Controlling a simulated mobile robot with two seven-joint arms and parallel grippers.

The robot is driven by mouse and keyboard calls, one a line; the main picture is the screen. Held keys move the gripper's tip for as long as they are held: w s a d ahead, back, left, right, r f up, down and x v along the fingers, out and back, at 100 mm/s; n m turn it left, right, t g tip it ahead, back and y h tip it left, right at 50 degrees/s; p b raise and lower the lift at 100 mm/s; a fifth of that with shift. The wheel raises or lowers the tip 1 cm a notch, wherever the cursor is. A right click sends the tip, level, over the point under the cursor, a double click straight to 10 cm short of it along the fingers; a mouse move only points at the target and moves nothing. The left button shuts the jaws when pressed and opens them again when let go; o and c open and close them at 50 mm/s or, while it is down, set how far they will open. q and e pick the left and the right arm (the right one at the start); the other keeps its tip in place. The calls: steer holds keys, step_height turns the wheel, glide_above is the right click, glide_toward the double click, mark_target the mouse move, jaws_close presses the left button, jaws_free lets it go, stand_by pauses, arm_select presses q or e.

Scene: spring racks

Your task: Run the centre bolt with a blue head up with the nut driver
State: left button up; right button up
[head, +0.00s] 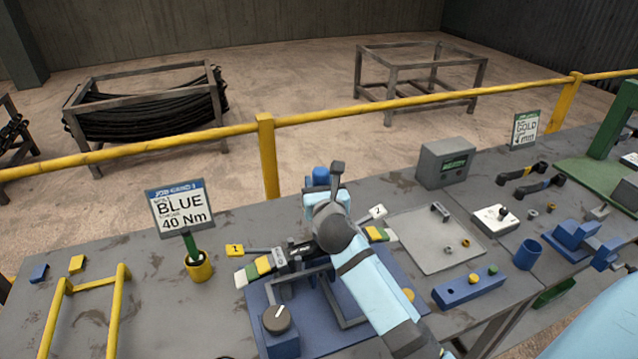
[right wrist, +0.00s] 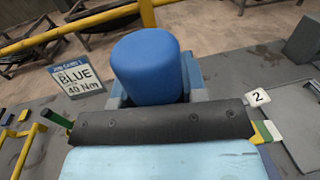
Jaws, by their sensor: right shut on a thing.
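A blue rounded cylinder, which looks like the nut driver's handle (head: 320,176), stands up over the spring rack in the head view. It fills the middle of the right wrist view (right wrist: 150,65). My right gripper (head: 321,190) is shut on it, with a jaw on either side in the right wrist view (right wrist: 155,88). Below lies the leaf spring with green, yellow and white leaf ends (head: 262,265), on a blue fixture (head: 258,300). The centre bolt and its blue head are hidden by my gripper and arm. My left gripper is not in view.
A job card (head: 180,207) reads BLUE, 40 Nm. A dark dial knob (head: 276,318) stands at the fixture's front. A yellow tag 1 (head: 235,250) and a white tag 2 (head: 377,211) flank the spring. A grey display box (head: 446,163) and a parts tray (head: 425,255) lie right.

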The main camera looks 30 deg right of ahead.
steer(key=shift+r, duration=0.1)
stand_by(0.7)
steer(key=o, duration=0.3)
steer(key=c, duration=0.4)
